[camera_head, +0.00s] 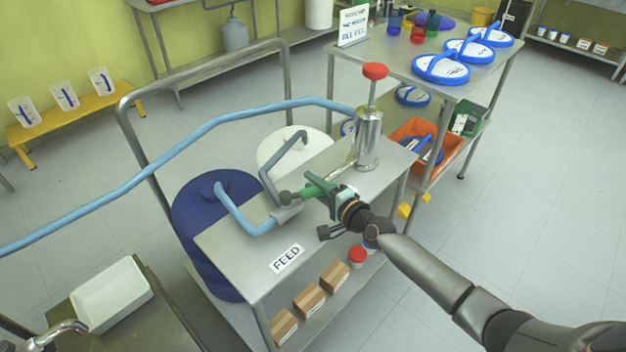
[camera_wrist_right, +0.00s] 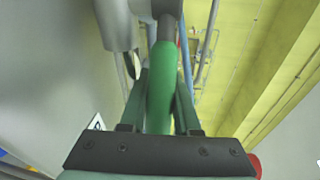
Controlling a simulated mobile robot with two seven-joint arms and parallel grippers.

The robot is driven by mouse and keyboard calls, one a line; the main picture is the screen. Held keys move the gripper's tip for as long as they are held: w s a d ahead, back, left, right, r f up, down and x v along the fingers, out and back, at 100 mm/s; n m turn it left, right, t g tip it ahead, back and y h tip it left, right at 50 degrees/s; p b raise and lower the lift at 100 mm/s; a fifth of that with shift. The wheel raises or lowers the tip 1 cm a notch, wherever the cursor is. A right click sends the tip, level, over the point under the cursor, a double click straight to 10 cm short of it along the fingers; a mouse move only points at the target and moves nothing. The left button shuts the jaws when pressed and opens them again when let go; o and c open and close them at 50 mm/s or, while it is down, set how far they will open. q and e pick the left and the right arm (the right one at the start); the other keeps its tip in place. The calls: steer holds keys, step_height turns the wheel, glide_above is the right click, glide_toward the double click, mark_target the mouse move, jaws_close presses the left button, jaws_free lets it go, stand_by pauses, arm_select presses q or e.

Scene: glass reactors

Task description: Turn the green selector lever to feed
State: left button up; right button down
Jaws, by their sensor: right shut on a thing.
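The green selector lever (camera_head: 303,194) joins a grey valve body (camera_head: 287,212) on top of the steel cart. A label reading FEED (camera_head: 287,259) lies on the cart top, nearer the front edge. My right gripper (camera_head: 323,190) reaches in from the right over the cart and is shut on the lever. In the right wrist view the lever (camera_wrist_right: 161,88) runs between the two fingers of the gripper (camera_wrist_right: 163,95), with the grey valve part beyond it. The gripper hides part of the lever in the head view. My left gripper is not in view.
A steel pump with a red knob (camera_head: 375,71) stands behind the gripper on the cart (camera_head: 225,240). A pale blue hose (camera_head: 190,135) arches across the left. Blue (camera_head: 195,200) and white (camera_head: 310,142) drums stand behind the cart. Small boxes (camera_head: 309,300) sit on its lower shelf.

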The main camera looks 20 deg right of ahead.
stand_by(0.3)
steer(key=c, duration=0.9)
jaws_free()
steer(key=shift+s, duration=0.15)
steer(key=p+v, duration=0.2)
steer(key=v, duration=1)
steer(key=shift+s, duration=0.15)
